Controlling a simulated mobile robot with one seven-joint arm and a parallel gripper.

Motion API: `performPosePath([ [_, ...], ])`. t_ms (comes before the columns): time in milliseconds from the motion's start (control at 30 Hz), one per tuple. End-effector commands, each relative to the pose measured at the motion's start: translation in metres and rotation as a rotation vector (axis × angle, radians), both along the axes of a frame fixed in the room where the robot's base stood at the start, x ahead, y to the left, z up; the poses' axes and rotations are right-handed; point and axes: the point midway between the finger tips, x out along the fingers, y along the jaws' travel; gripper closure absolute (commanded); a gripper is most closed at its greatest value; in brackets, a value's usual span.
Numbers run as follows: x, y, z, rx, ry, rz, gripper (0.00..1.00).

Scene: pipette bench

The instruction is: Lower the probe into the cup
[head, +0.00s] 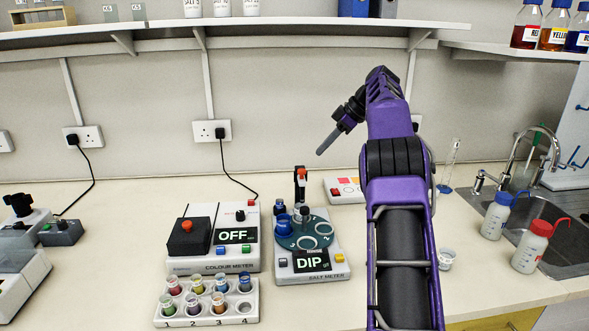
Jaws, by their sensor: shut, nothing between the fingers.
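The salt meter (336,271) stands on the bench, its screen (311,262) reading DIP. On it is a round teal turntable (303,242) with a blue cup (284,226) at its left and pale numbered rings at the front and right. A dark upright post (300,192) with a red top stands at the back, and a dark grey probe-like part (304,213) shows in front of it. Whether its tip is inside a cup cannot be told. My gripper (322,147) is shut and empty, in the air above and behind the meter, tilted down to the left.
A colour meter (211,265) reading OFF stands left of the salt meter. A white rack (206,313) of coloured vials sits in front. Wash bottles (532,246) and a small cup (446,260) are at right. A shelf (230,32) hangs above.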

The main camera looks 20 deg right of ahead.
Motion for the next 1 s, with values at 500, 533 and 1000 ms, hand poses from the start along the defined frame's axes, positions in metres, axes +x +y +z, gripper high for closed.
performPosePath([
  [500,0.001,0.001,-0.005,0.014,0.001,0.001,1.0],
  [533,0.001,0.002,-0.007,0.014,0.001,0.002,1.0],
  [1000,0.019,0.029,-0.053,0.011,0.001,0.0,1.0],
])
